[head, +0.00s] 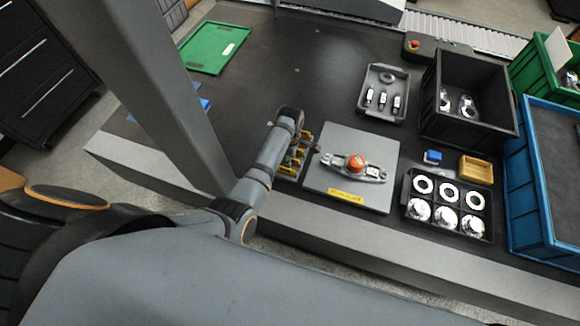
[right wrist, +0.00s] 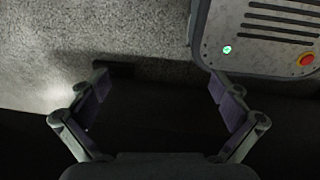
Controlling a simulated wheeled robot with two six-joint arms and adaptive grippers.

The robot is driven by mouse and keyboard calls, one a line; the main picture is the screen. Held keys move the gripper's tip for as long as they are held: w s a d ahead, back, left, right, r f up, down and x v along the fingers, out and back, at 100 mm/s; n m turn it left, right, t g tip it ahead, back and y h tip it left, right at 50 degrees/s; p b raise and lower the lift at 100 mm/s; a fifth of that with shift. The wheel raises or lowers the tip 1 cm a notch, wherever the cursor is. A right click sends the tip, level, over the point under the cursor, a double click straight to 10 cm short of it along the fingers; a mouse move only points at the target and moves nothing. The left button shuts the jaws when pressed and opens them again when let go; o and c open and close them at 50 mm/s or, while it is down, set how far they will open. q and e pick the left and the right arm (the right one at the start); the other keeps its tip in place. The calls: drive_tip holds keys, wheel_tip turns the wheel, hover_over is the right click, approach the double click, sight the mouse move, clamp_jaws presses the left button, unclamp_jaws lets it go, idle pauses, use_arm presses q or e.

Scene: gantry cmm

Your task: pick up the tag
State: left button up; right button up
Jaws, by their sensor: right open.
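No object is clearly readable as the tag. A small pale flat piece (head: 228,50) lies on the green tray (head: 205,58) at the far left of the table in the head view; I cannot tell whether it is the tag. One arm of mine reaches over the table's front edge, left of the grey plate. Its dark end (head: 290,116) is above the table beside a rack of yellow parts; its fingers are hidden. My right gripper (right wrist: 160,88) is open and empty in the right wrist view, above speckled floor and a dark area, away from the tabletop objects.
The grey plate (head: 322,185) carries a metal part with an orange knob (head: 355,163). To the right are a black tray of rings and domes (head: 488,230), a black crate (head: 480,125), a blue bin (head: 530,220) and a small yellow tray (head: 476,169). The table's back middle is clear.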

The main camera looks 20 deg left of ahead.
use_arm(q)
drive_tip(key=shift+r, duration=0.1)
drive_tip(key=shift+c, duration=0.9)
clamp_jaws()
use_arm(e)
drive_tip(key=shift+w+d+r, duration=0.1)
drive_tip(key=shift+w+d, duration=0.1)
drive_tip(key=shift+w, duration=0.8)
drive_tip(key=shift+s, duration=0.15)
use_arm(q)
drive_tip(key=shift+r, duration=0.1)
use_arm(e)
drive_tip(key=shift+r, duration=0.1)
